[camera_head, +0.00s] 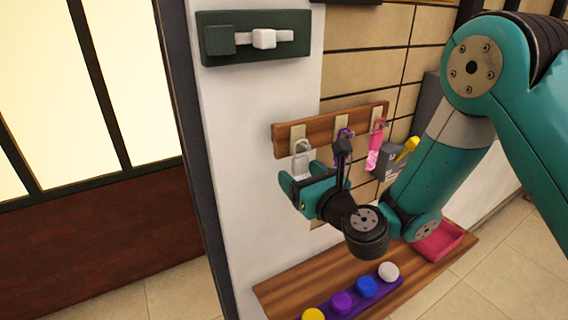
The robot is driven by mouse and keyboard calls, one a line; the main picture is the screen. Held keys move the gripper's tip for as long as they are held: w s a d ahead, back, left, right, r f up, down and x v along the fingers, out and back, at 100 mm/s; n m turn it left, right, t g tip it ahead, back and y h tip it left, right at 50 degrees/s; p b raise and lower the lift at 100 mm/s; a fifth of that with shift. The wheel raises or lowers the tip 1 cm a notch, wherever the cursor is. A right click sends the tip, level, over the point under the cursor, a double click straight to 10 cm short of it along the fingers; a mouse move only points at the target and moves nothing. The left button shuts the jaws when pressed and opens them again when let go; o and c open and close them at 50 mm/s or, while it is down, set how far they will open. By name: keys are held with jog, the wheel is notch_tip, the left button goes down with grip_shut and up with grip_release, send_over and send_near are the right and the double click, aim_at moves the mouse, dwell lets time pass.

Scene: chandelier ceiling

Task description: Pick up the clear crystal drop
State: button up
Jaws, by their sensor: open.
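A pale, see-through tag-like piece with a loop on top, which looks like the clear crystal drop (302,161), hangs on the left hook of a wooden rail (319,132). My gripper (301,177) is open, with its teal fingers just below and in front of the piece. The fingers cover its lower end, and I cannot tell whether they touch it. A purple-looped piece (345,133) hangs on the middle hook, mostly hidden by my wrist. A pink piece (374,154) hangs on the right hook.
A grey box with a yellow part (395,157) is right of the rail. Below, a wooden shelf (275,289) holds a purple strip with coloured round knobs (366,287) and a pink tray (440,241). A dark green slider panel (255,38) is on the wall above.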

jog(key=shift+w, duration=0.65)
jog(key=shift+w+d+h, duration=0.25)
jog(key=shift+h, duration=0.05)
jog(key=shift+d, duration=0.15)
jog(key=shift+s+a, duration=0.15)
jog(key=shift+a, duration=0.05)
jog(key=shift+c, duration=0.5)
jog(key=shift+a, duration=0.25)
jog(key=c, duration=1.1)
jog(key=shift+c, duration=0.2)
